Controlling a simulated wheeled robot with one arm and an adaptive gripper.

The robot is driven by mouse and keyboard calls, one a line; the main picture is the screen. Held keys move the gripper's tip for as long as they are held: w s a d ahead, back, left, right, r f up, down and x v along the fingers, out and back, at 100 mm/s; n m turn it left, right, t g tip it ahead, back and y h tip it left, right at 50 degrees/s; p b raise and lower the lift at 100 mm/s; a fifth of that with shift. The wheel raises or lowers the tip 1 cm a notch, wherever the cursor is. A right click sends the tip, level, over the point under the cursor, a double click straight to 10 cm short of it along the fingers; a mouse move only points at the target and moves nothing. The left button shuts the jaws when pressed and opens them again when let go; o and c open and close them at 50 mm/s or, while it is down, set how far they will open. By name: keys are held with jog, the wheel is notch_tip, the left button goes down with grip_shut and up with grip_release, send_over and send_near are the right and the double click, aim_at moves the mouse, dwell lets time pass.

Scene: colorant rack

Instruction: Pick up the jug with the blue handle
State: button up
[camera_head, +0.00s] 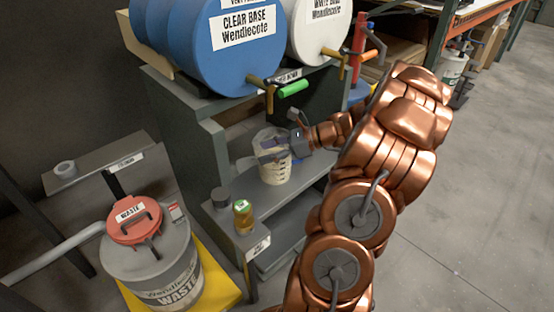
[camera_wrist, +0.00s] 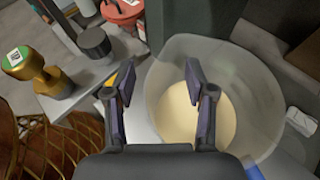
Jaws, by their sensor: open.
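The jug (camera_head: 274,172) is translucent with a cream-coloured content and stands on the grey shelf below the drums. In the wrist view the jug (camera_wrist: 265,100) is seen from above, its round mouth open. A piece of its blue handle (camera_wrist: 252,170) shows at the bottom edge, beside my gripper's body; the rest is hidden. My gripper (camera_wrist: 158,78) is open with nothing between its fingers. Its right finger appears over the jug's mouth and its left finger outside the rim. In the head view my gripper (camera_head: 272,148) is at the jug's top; I cannot tell whether they touch.
A gold-coloured weight-like object (camera_head: 243,216) and a dark knob (camera_head: 220,197) stand front left.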

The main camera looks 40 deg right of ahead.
jog(key=shift+c, duration=0.2)
grip_shut()
dwell(0.6)
